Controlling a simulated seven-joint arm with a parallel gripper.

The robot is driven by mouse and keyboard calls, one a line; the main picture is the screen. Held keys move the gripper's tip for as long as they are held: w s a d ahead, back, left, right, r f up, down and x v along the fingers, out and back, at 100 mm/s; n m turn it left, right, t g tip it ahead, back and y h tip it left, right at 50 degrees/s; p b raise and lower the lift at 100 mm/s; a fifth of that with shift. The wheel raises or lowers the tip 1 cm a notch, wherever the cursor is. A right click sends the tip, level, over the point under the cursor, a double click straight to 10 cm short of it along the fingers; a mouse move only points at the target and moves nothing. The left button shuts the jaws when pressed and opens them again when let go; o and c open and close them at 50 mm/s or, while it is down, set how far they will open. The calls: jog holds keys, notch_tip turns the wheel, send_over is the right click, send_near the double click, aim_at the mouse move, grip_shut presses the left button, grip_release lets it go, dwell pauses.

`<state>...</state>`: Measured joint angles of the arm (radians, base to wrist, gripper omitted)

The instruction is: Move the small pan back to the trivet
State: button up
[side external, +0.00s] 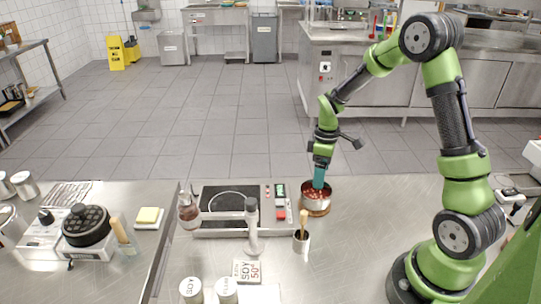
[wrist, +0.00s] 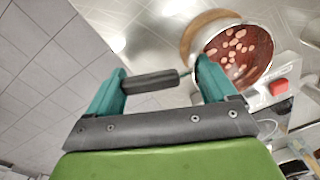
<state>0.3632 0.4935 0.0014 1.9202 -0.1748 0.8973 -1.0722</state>
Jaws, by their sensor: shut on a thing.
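The small pan (side external: 316,196) is a metal pan holding red sauce with pale round slices. It also shows in the wrist view (wrist: 268,62), at the upper right. Its dark handle (wrist: 150,82) lies between the teal fingers of my gripper (wrist: 160,72), which is shut on it. In the side view my gripper (side external: 319,178) points down at the pan's rear side. The round wooden trivet (side external: 319,212) shows under the pan's lower edge. In the wrist view the trivet (wrist: 190,37) sticks out on the pan's left, so the pan sits off-centre over it. I cannot tell whether they touch.
A black hob (side external: 228,198) with a red-buttoned panel lies left of the pan. A utensil cup (side external: 301,241) stands in front, and a grey tap-like post (side external: 252,225) rises beside it. White tins (side external: 191,290) stand at the front. The steel counter right of the pan is clear.

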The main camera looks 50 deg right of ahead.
jog(key=shift+f, duration=0.35)
dwell(0.7)
jog(key=o, duration=1.2)
jog(key=shift+c, duration=0.2)
jog(key=shift+r, duration=3.55)
